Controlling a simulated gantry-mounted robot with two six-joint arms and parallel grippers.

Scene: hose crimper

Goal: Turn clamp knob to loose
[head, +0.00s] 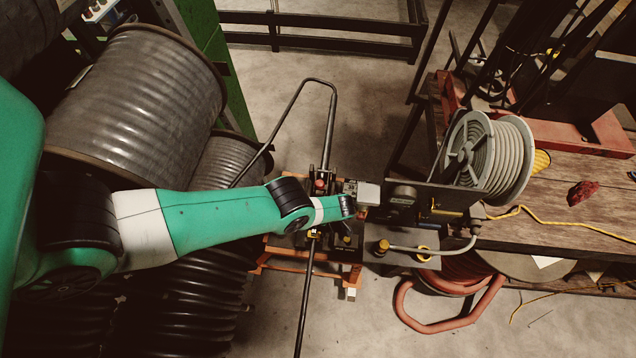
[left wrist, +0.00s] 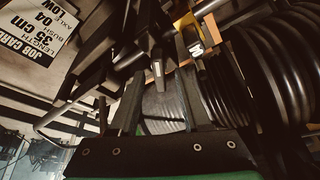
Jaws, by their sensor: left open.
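My left arm comes in from the left in the head view, and its wrist end (head: 347,206) hangs over the hose crimper stand (head: 352,248). Dark bars of machinery lie beyond the fingers. A small red knob (head: 320,184) and a yellow-topped knob (head: 384,246) show on the equipment near the wrist. I cannot tell which knob is the clamp knob, or whether a finger touches one. My right gripper is not in view.
A grey hose reel (head: 488,152) stands on the wooden bench (head: 560,190) at right. A large hose drum (head: 140,95) and black corrugated hose (head: 190,310) fill the left. A job card (left wrist: 38,38) shows in the left wrist view. Bare floor (head: 370,330) lies at the front.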

